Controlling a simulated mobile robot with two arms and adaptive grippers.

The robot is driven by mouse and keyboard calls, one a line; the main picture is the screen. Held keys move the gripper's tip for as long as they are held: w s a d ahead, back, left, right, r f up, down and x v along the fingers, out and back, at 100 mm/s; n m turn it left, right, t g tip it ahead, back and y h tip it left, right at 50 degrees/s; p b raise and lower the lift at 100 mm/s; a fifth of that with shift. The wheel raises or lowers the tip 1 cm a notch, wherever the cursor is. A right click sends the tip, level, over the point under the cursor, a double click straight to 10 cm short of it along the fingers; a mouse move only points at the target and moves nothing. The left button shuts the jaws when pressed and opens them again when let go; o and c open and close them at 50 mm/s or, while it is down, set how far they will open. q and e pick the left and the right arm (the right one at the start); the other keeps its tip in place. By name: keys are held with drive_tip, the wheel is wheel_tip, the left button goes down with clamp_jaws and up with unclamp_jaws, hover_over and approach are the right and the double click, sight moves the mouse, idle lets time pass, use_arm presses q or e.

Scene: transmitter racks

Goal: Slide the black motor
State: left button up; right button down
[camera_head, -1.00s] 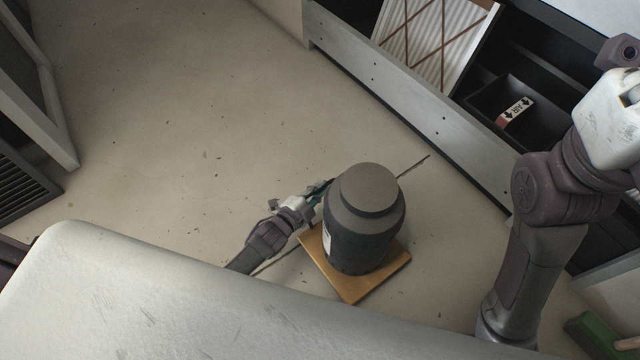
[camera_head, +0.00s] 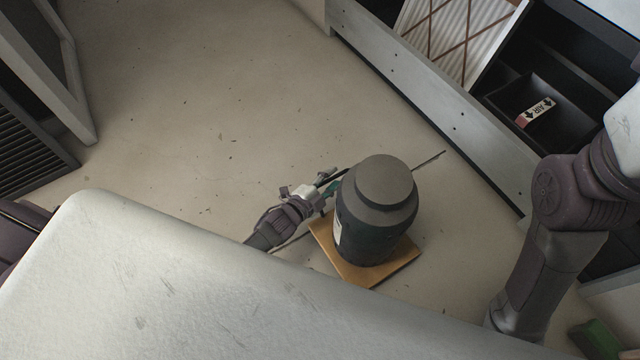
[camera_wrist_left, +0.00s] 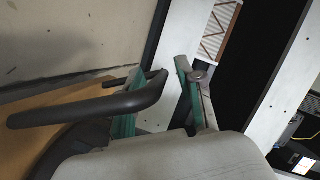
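The black motor (camera_head: 377,215), a dark cylinder with a stepped top and a pale label on its side, stands upright on a square tan board (camera_head: 349,274) on the floor. My left gripper (camera_head: 326,186) is at the motor's left side, partly hidden by it. In the left wrist view a black curved handle (camera_wrist_left: 95,107) reaches between the two green-padded fingers of that gripper (camera_wrist_left: 158,95) and covers part of one finger. The fingers are apart, with a gap beside the handle; contact is unclear. My right arm is at the right, its gripper out of frame.
A low metal rail (camera_head: 430,100) edges the cabinet at the upper right, with a pleated filter (camera_head: 455,38) and a black bin (camera_head: 508,104) behind it. A louvred cabinet (camera_head: 30,145) stands at the left. The floor (camera_head: 215,110) between is clear.

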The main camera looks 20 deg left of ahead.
use_arm(q)
drive_tip(key=v, duration=1.1)
drive_tip(key=shift+s, duration=0.2)
